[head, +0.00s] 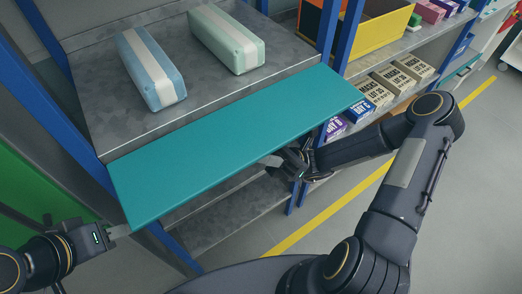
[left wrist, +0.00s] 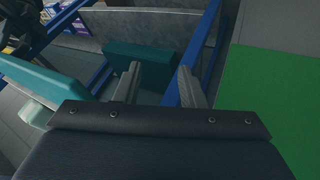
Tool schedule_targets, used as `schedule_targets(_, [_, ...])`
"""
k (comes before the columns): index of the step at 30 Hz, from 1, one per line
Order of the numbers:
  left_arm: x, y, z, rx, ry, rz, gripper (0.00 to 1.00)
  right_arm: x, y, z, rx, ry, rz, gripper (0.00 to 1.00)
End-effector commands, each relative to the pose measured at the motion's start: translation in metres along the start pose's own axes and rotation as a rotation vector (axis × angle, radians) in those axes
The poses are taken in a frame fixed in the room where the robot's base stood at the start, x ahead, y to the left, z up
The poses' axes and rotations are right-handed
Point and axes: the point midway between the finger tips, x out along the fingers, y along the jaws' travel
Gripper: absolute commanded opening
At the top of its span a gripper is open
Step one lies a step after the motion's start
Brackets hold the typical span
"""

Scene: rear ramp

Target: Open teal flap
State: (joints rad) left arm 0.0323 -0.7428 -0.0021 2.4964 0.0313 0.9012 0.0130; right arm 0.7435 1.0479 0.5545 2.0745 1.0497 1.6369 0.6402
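The teal flap (head: 230,140) is a long flat panel along the front of a grey shelf in the head view, its broad face showing. My left gripper (head: 119,231) is by the flap's lower left corner; whether it touches cannot be told. In the left wrist view its two fingers (left wrist: 160,88) stand apart with nothing clearly between them, and a teal panel (left wrist: 45,80) shows left of them. My right gripper (head: 272,160) is at the flap's front edge, right of its middle. Its fingers are partly hidden, so their opening and any contact are unclear.
A blue-and-white package (head: 139,75) and a pale green package (head: 226,40) lie on the grey shelf behind the flap. Blue posts (head: 347,35) frame the shelf. Small boxes (head: 388,80) fill shelves at right. A green panel (head: 35,195) stands at left. The floor at right is clear.

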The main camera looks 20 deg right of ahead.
Motion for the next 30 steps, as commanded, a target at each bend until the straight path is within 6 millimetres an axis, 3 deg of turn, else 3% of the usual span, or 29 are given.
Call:
schedule_targets(1, [0.000, 0.000, 0.000, 0.000, 0.000, 0.000, 0.36, 0.000, 0.000, 0.000, 0.000, 0.000, 0.000, 0.15])
schedule_targets(5, [0.000, 0.000, 0.000, 0.000, 0.000, 0.000, 0.36, 0.000, 0.000, 0.000, 0.000, 0.000, 0.000, 0.00])
schedule_targets(14, [-0.002, 0.001, -0.001, 0.000, 0.000, 0.000, 0.36, 0.001, 0.001, 0.001, 0.003, 0.001, -0.003, 0.00])
schedule_targets(24, [-0.036, 0.016, -0.018, 0.000, 0.000, 0.000, 0.36, 0.017, 0.010, 0.017, 0.067, 0.001, -0.066, 0.00])
schedule_targets(30, [-0.034, 0.015, -0.017, 0.000, 0.000, 0.000, 0.36, 0.015, 0.010, 0.015, 0.065, -0.001, -0.064, 0.00])
